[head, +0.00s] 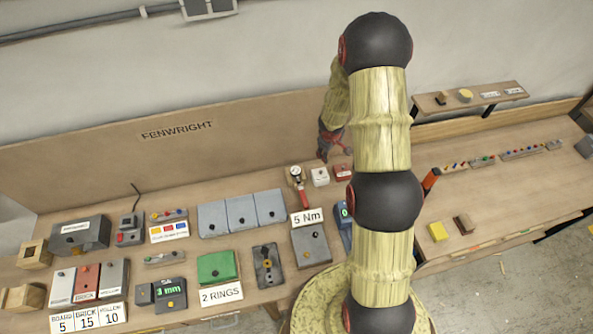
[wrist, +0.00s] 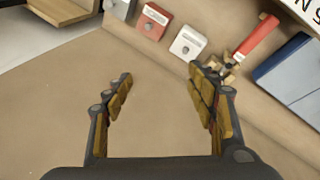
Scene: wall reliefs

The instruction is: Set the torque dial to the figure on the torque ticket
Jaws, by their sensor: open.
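The torque ticket (head: 306,217) is a white card reading "5 Nm" on the bench; its edge also shows at the top right of the wrist view (wrist: 306,9). Below it stands a grey box with a dark knob (head: 311,247). Beside it, a blue unit with a lit "0" display (head: 345,214) is partly hidden by my arm. I cannot tell for sure which one carries the torque dial. A red-handled tool with a round gauge (head: 299,184) lies behind the ticket. My gripper (wrist: 163,77) is open and empty above the bench, near the back panel, partly hidden by my arm in the head view.
A white box (wrist: 188,44) and a red box (wrist: 152,20) with knobs stand near my gripper. Blue-grey panels (head: 241,212), a green box (head: 217,267) and several controls fill the bench to the left. Bare bench lies under my gripper.

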